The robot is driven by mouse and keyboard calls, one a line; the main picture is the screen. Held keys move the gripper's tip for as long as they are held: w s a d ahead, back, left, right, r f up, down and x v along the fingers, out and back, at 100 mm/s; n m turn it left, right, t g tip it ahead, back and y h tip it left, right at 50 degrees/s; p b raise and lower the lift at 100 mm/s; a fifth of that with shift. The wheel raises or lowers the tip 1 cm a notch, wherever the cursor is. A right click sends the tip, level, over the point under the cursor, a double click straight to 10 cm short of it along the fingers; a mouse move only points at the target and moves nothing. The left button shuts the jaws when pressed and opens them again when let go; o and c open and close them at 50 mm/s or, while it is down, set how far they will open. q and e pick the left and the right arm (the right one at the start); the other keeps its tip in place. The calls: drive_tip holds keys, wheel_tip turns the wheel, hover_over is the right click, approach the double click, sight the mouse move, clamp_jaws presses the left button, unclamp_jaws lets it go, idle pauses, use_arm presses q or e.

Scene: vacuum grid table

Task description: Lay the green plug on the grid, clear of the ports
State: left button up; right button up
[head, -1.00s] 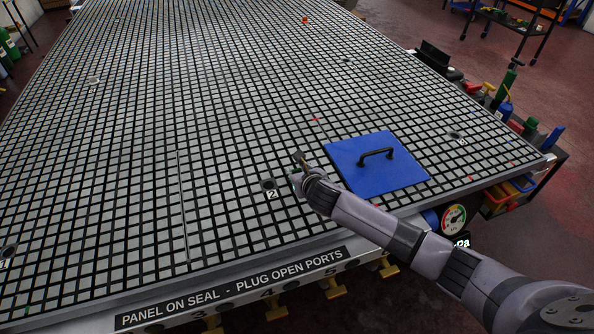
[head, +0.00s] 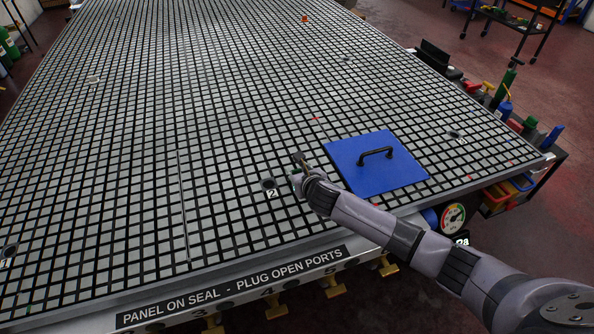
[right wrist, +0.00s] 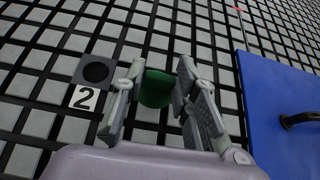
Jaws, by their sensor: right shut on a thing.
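The green plug (right wrist: 156,88) shows in the right wrist view between the fingers of my right gripper (right wrist: 160,76), which is shut on it. In the head view my right gripper (head: 302,164) is low over the grid table (head: 130,160), between port 2 and the blue panel. Port 2 (head: 268,184) is a dark round hole just left of the gripper; it also shows in the right wrist view (right wrist: 95,71), beside its number plate. I cannot tell whether the plug touches the grid. My left gripper is not in view.
The blue panel (head: 352,176) with a black handle lies just right of my gripper. Port 1 (head: 10,251) is at the left edge; another port (head: 455,134) is right of the panel. An orange item (head: 305,18) stands far back. Much of the grid is bare.

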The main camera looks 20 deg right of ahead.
drive_tip(key=shift+f, duration=0.45)
drive_tip(key=o, duration=1.1)
